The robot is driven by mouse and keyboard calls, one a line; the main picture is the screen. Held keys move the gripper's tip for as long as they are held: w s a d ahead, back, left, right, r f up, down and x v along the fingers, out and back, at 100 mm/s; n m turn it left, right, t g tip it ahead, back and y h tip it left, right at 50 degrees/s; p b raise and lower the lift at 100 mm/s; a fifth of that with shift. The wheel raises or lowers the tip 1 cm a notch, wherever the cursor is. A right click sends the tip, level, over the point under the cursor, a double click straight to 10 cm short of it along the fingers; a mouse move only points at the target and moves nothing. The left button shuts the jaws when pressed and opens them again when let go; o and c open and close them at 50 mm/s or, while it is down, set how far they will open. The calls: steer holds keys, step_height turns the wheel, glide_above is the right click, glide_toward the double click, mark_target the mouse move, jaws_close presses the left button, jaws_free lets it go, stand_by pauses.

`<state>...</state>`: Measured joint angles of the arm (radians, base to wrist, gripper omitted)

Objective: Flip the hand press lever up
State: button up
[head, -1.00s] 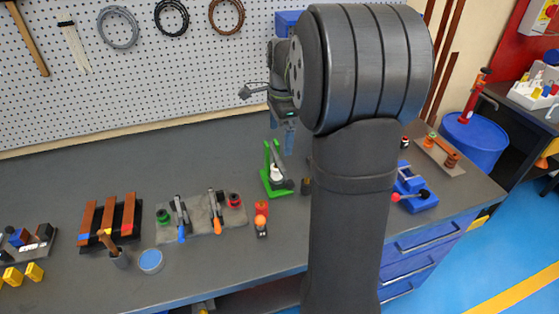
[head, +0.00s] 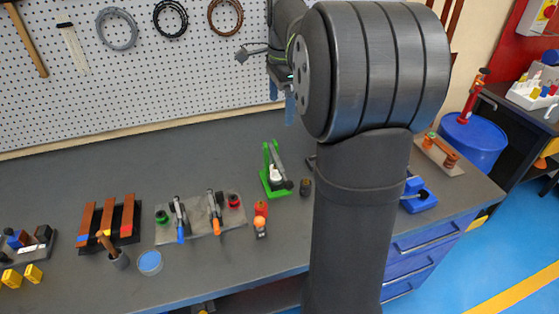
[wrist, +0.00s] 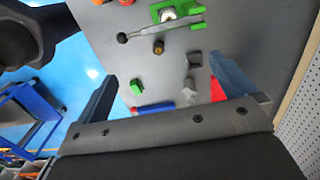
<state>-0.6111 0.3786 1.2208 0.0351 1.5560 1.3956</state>
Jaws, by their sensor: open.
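The hand press (head: 266,180) is a green frame on the bench with a pale round part in it. Its grey lever (head: 282,160) slopes down to a black knob (head: 289,184) low at the front right. In the wrist view the press (wrist: 172,11) is at the top, its lever (wrist: 165,28) lying across to the left, ending in the black knob (wrist: 122,38). My gripper (wrist: 162,68) is open and empty, its blue fingers spread wide, apart from the lever. In the head view my gripper (head: 282,100) hangs above and behind the press, partly hidden by my arm.
A small dark cylinder (head: 305,187) stands right of the press. A red and orange item (head: 261,220) is in front. A grey plate with clamps (head: 200,225) lies left. A blue vise-like device (head: 420,197) is partly behind my arm. The bench behind the plate is clear.

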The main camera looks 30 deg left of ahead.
steer(key=shift+r, duration=0.35)
